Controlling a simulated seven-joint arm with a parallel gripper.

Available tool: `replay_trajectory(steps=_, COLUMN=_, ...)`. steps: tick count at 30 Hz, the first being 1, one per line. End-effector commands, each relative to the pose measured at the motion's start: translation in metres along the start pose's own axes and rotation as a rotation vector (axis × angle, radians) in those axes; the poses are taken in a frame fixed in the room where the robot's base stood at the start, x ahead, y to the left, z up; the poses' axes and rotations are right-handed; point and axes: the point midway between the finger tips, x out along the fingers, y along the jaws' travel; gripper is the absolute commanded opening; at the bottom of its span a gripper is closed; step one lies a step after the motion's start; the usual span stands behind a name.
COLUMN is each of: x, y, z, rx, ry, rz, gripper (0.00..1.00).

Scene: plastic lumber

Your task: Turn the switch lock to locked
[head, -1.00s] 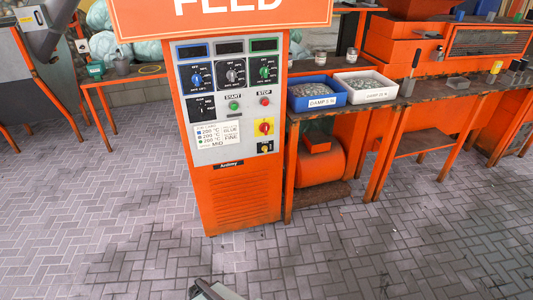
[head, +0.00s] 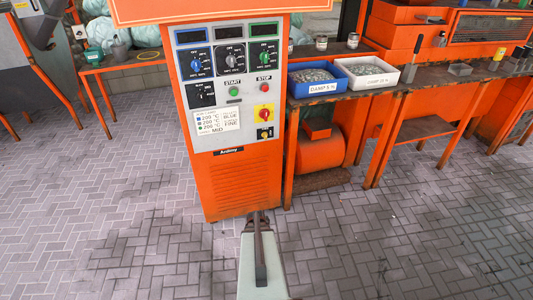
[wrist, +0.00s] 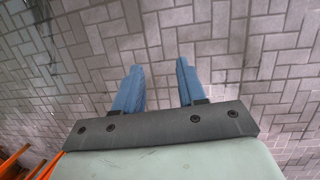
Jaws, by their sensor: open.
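The orange control cabinet (head: 240,185) stands ahead with a grey panel. A small black-and-yellow switch (head: 265,133), which looks like the switch lock, sits low on the panel's right side, under the red-and-yellow rotary switch (head: 266,113). Its exact setting is too small to read. My gripper (wrist: 159,65) shows in the wrist view with two blue fingers apart and nothing between them. Only paving shows beyond the fingers, and the switch is not in the wrist view. In the head view my pale arm reaches up from the bottom edge, below the panel.
The panel also has several dials, a green start button (head: 234,91) and a red stop button (head: 264,87). To the right, a bench holds a blue bin (head: 318,90) and a white bin (head: 368,86). The paved floor (head: 400,240) in front is open.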

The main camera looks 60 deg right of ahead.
Motion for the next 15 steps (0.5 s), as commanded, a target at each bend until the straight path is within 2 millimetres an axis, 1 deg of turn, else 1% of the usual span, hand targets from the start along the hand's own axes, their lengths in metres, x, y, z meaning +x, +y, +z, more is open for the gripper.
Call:
replay_trajectory(steps=1, x=-0.003, y=0.02, z=-0.018, rx=0.021, ry=0.038, rz=0.011, gripper=0.4)
replay_trajectory(steps=5, x=-0.013, y=0.071, z=-0.058, rx=0.023, ry=0.155, rz=0.063, gripper=0.4)
replay_trajectory(steps=6, x=-0.018, y=0.088, z=-0.071, rx=0.011, ry=0.196, rz=0.086, gripper=0.4)
replay_trajectory(steps=8, x=-0.026, y=0.115, z=-0.092, rx=-0.021, ry=0.263, rz=0.129, gripper=0.4)
replay_trajectory(steps=9, x=-0.033, y=0.134, z=-0.109, rx=-0.056, ry=0.314, rz=0.166, gripper=0.4)
replay_trajectory(steps=11, x=-0.045, y=0.161, z=-0.133, rx=-0.131, ry=0.392, rz=0.234, gripper=0.4)
replay_trajectory(steps=12, x=-0.054, y=0.175, z=-0.148, rx=-0.187, ry=0.44, rz=0.283, gripper=0.4)
replay_trajectory(steps=14, x=-0.068, y=0.192, z=-0.17, rx=-0.284, ry=0.504, rz=0.359, gripper=0.4)
replay_trajectory(steps=15, x=-0.078, y=0.2, z=-0.184, rx=-0.356, ry=0.544, rz=0.414, gripper=0.4)
